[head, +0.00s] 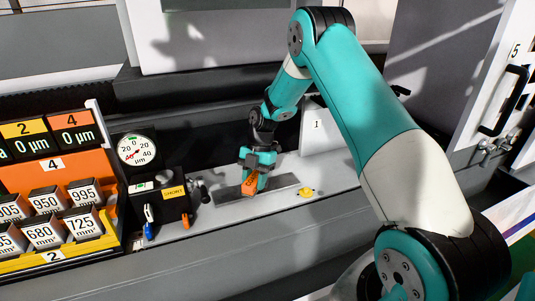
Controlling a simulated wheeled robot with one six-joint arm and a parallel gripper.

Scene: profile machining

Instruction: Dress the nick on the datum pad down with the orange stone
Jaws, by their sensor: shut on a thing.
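My gripper (258,172) is shut on the orange stone (249,187), near the middle of the head view. The stone is tilted and sits over a long grey metal plate (284,185), which may be the datum pad. I cannot tell whether the stone touches it. The nick cannot be made out; the stone and gripper cover part of the plate. My arm reaches in from the right.
A round dial gauge (137,149) and a dark box with a yellow label (160,203) stand left of the plate. A rack of numbered blocks (45,233) is at far left. A small yellow piece (305,192) lies right of the plate. A white panel marked 1 (317,126) stands behind.

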